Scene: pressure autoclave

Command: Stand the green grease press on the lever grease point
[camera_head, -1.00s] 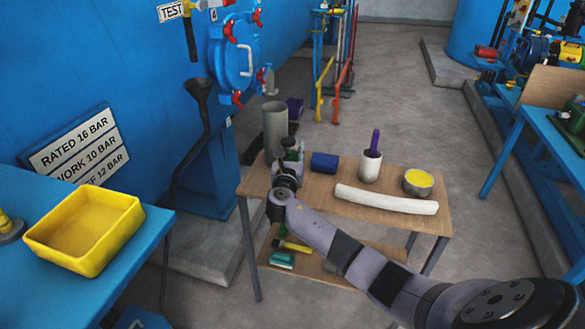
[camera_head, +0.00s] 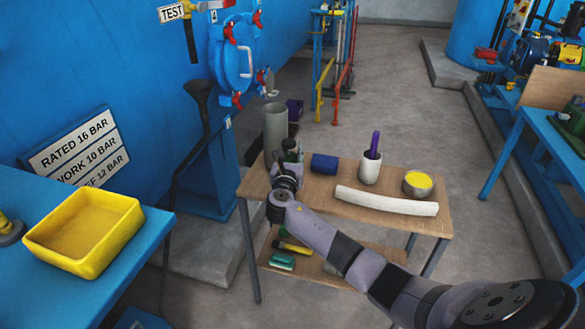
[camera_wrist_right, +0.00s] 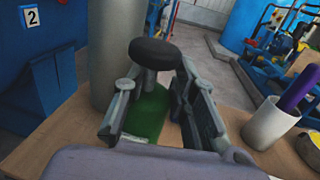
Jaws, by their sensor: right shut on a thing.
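The green grease press (camera_wrist_right: 148,112) stands upright between the fingers of my right gripper (camera_wrist_right: 158,98) in the right wrist view, its black round knob (camera_wrist_right: 155,53) on top. The fingers are shut on it from both sides, and its lower part is partly hidden. In the head view my right gripper (camera_head: 288,160) is at the left end of the wooden table, beside the grey cylinder (camera_head: 275,130); the press is small and mostly hidden there. I cannot pick out the lever grease point. My left gripper is not in view.
On the wooden table (camera_head: 320,187) are a blue roll (camera_head: 324,163), a white cup (camera_head: 370,168) with a purple handle, a yellow-filled bowl (camera_head: 417,184) and a white curved strip (camera_head: 385,200). The blue autoclave door (camera_head: 235,58) is behind at left. A yellow tray (camera_head: 82,262) is front left.

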